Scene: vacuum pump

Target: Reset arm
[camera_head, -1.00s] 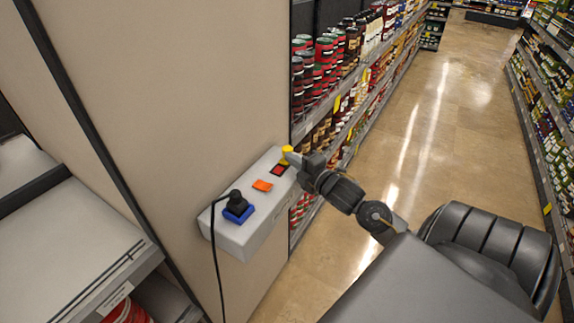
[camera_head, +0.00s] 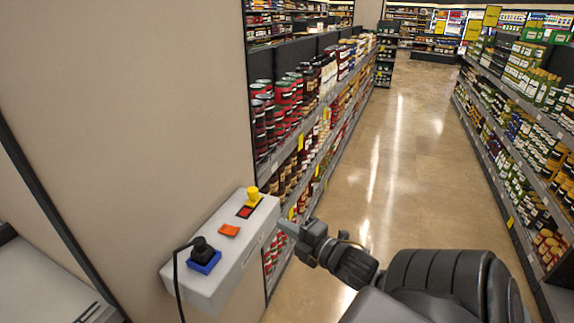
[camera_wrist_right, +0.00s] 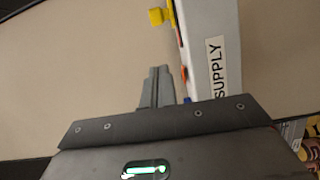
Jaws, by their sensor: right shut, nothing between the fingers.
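My right gripper (camera_head: 287,228) is just to the right of the white power supply box (camera_head: 215,285), close to its side. Its fingers are together and hold nothing; they also show in the right wrist view (camera_wrist_right: 156,86). The box is fixed to the beige wall panel and carries a yellow knob (camera_head: 253,195), a red button (camera_head: 245,211), an orange switch (camera_head: 229,230) and a black plug in a blue socket (camera_head: 204,258). In the right wrist view the box side (camera_wrist_right: 212,30) bears the word SUPPLY. My left gripper is not in view.
Shelves of jars and bottles (camera_head: 285,110) stand right behind the box. Another full shelf (camera_head: 520,130) lines the right side. The aisle floor (camera_head: 380,170) between them is clear. A black cable (camera_head: 176,285) hangs from the plug.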

